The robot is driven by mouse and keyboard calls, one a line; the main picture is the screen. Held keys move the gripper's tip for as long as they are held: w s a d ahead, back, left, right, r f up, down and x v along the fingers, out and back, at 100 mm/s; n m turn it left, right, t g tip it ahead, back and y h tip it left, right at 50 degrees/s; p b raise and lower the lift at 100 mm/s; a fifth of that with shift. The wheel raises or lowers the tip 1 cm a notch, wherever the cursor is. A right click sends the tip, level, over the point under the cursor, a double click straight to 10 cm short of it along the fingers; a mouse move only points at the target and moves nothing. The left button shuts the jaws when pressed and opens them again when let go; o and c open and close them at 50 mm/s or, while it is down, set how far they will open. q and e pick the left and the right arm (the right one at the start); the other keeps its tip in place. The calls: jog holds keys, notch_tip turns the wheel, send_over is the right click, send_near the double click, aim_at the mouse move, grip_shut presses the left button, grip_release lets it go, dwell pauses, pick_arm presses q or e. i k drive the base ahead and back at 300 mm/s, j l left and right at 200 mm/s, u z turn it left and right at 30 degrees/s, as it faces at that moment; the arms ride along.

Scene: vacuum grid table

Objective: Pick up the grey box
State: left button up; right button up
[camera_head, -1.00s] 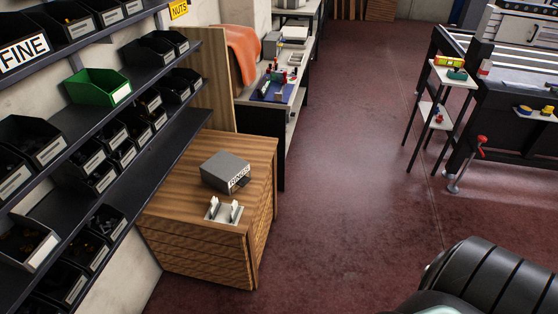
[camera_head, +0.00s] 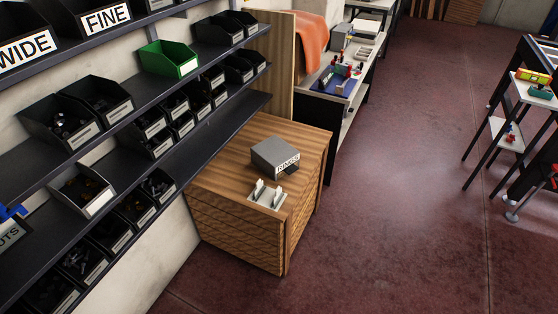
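The grey box (camera_head: 273,155) sits on top of a wooden cabinet (camera_head: 222,178) in the middle of the head view. It is a low box with a white lettered label on its front face, and a small dark piece sticks out by the label. A light grey holder with white upright parts (camera_head: 267,194) stands just in front of it on the same top.
Shelves (camera_head: 172,138) with black bins and one green bin (camera_head: 169,58) run along the left, close to the cabinet. A workbench (camera_head: 345,85) stands behind it. The red floor (camera_head: 400,210) to the right is clear up to a small stand (camera_head: 507,133).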

aim_at(276, 157)
jog(key=i+l+u, duration=0.35)
jog(key=l, duration=1.3)
jog(key=i+l+u, duration=0.2)
jog(key=l+u, duration=0.15)
jog(key=l, duration=1.35)
jog(key=l+u, duration=0.35)
jog(key=l, duration=1.35)
jog(key=k, duration=0.05)
